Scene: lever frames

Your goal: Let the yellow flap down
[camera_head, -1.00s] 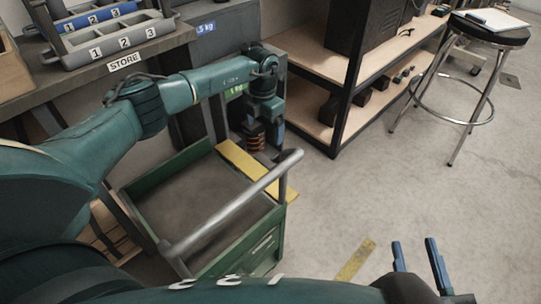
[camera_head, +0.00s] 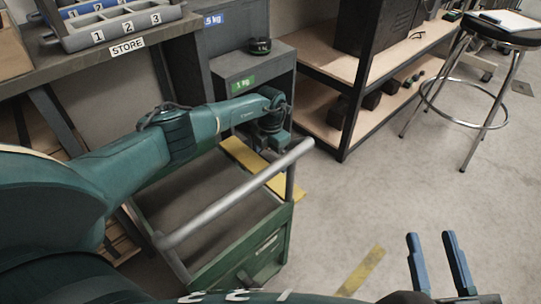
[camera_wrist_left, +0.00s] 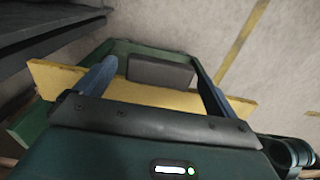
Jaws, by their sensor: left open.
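The yellow flap (camera_head: 243,154) is a flat yellow board by the far end of the green cart (camera_head: 225,262), partly hidden by my left arm and the cart's handle. In the left wrist view the flap (camera_wrist_left: 150,96) runs across below my left gripper (camera_wrist_left: 155,75). One blue finger overlaps its left part and the other its right part; I cannot tell if they touch it. My left gripper (camera_head: 272,142) points down near the flap, its fingers mostly hidden in the head view. My right gripper (camera_head: 429,236) is open and empty over the floor.
The cart's grey handle (camera_head: 235,195) crosses near my left wrist. A grey cabinet (camera_head: 270,70) with a 1 kg label stands behind it. A shelf rack (camera_head: 340,82) and a stool (camera_head: 490,40) are to the right. The floor (camera_head: 400,185) is clear there.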

